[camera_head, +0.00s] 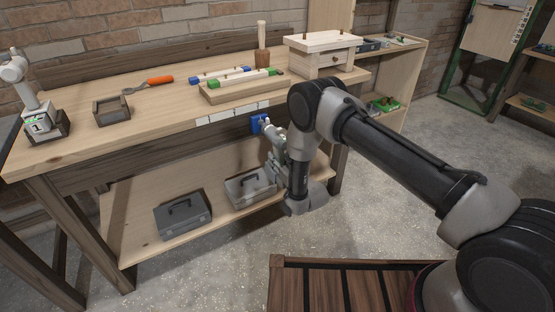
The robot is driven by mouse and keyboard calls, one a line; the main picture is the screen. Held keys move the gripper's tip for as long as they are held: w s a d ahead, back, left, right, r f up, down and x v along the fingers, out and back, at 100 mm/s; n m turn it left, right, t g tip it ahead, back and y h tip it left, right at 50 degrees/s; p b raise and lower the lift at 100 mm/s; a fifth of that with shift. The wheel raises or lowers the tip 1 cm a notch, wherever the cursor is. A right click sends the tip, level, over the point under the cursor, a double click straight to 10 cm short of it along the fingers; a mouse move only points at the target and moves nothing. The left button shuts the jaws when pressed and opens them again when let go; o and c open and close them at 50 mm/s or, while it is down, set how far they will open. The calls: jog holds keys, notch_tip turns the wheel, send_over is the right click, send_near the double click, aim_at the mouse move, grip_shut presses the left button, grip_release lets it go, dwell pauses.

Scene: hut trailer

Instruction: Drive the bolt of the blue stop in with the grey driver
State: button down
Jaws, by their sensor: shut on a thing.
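The blue stop (257,123) is fixed at the front edge of the workbench (150,128), right of the white strips. My gripper (274,139) is in front of the bench edge, just below and to the right of the stop. It is shut on the grey driver (266,126), a small light-coloured piece pointing up and left towards the stop's face. The driver's tip looks to be at or very near the stop; I cannot tell whether it touches. The bolt is too small or hidden to make out.
On the bench are a wooden tray (113,109), an orange-handled tool (160,80), a board with coloured blocks (240,89), a mallet (262,57) and a drawer box (321,60).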

jog(key=shift+r, duration=0.1)
jog(key=shift+v, duration=1.45)
jog(key=d, duration=0.8)
jog(key=shift+w, duration=0.3)
